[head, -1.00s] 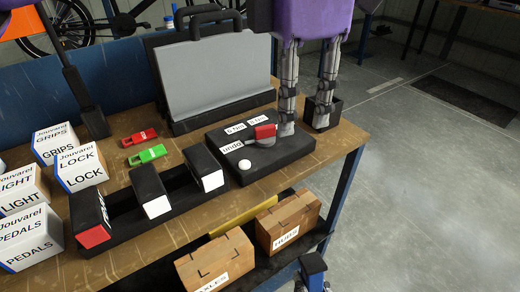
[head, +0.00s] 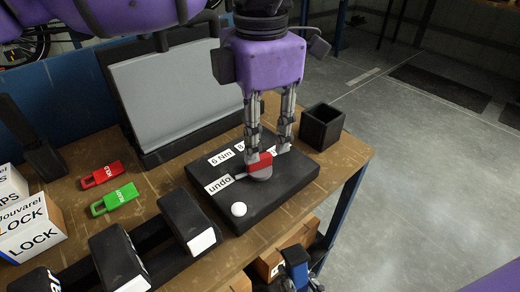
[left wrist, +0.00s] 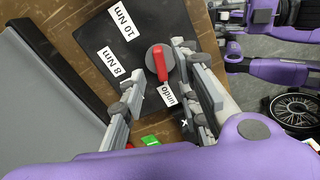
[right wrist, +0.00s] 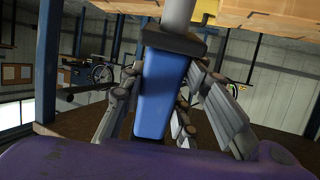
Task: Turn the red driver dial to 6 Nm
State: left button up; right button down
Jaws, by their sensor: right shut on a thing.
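The black driver box (head: 290,192) lies on the bench, with a round grey dial (head: 262,176) and a red handle (head: 259,162) across it. My left gripper (head: 268,152) points down over the dial, open. In the left wrist view its fingers stand either side of the red handle (left wrist: 160,65), with gaps; contact is unclear. My right gripper (head: 296,272) is low by the bench front, shut on a blue post (right wrist: 160,95).
A black open cup (head: 322,128) stands right of the box. A grey panel (head: 170,85) stands behind. Red (head: 101,175) and green (head: 114,199) tags and labelled cartons (head: 30,228) lie left.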

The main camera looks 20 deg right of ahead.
aim_at(255, 167)
pick_arm(q)
jog(key=shift+f, duration=1.85)
grip_shut()
